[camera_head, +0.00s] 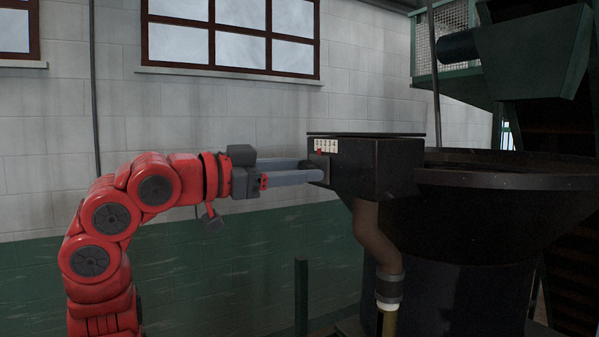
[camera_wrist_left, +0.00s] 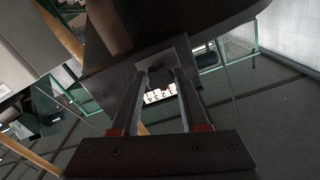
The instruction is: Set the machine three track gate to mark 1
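The machine's gate unit is a black box (camera_head: 375,168) on the side of a big round black bowl. A pale scale plate (camera_head: 325,146) with a small red pointer sits on its upper left face; I cannot read which mark the pointer stands at. The plate's figures show in the left wrist view (camera_wrist_left: 163,93). My left gripper (camera_head: 318,171) reaches the box's left end, just below the scale. In the left wrist view its fingers (camera_wrist_left: 160,78) stand apart on either side of a dark knob-like part; whether they press on it is unclear. My right gripper is not in view.
The round bowl (camera_head: 490,180) fills the right side. A brown pipe (camera_head: 375,240) drops from the box. A green post (camera_head: 301,295) stands below my left gripper. A green hopper (camera_head: 535,55) hangs above right. The space around my left forearm is clear before the wall.

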